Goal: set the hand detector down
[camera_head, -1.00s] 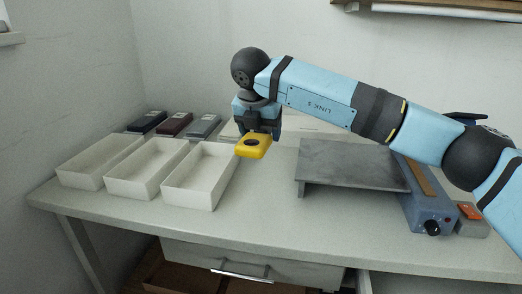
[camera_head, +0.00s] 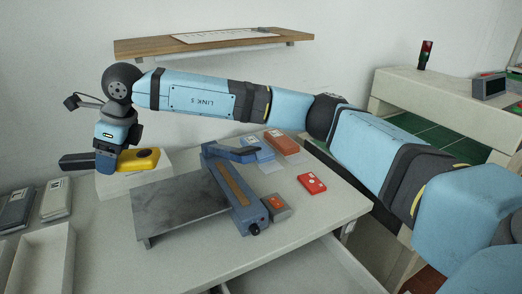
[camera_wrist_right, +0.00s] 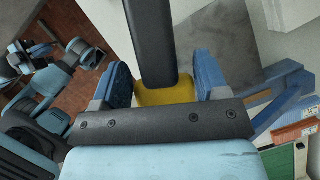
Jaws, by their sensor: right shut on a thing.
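The hand detector has a yellow body (camera_head: 141,160) and a long black part (camera_head: 76,161). My right gripper (camera_head: 108,160) is shut on it, between the yellow end and the black end. The detector lies about level above a white block (camera_head: 160,183) at the back of the table; I cannot tell whether it touches the block. In the right wrist view, the black part (camera_wrist_right: 148,38) runs between the blue fingers (camera_wrist_right: 160,82), with some yellow (camera_wrist_right: 163,96) behind it. My left gripper is not in view.
A grey plate (camera_head: 178,210) with a blue lever device (camera_head: 238,193) stands right of the block. A red box (camera_head: 312,183) and an orange one (camera_head: 281,142) lie further right. A white tray (camera_head: 68,262) is front left. A wooden shelf (camera_head: 145,46) hangs above.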

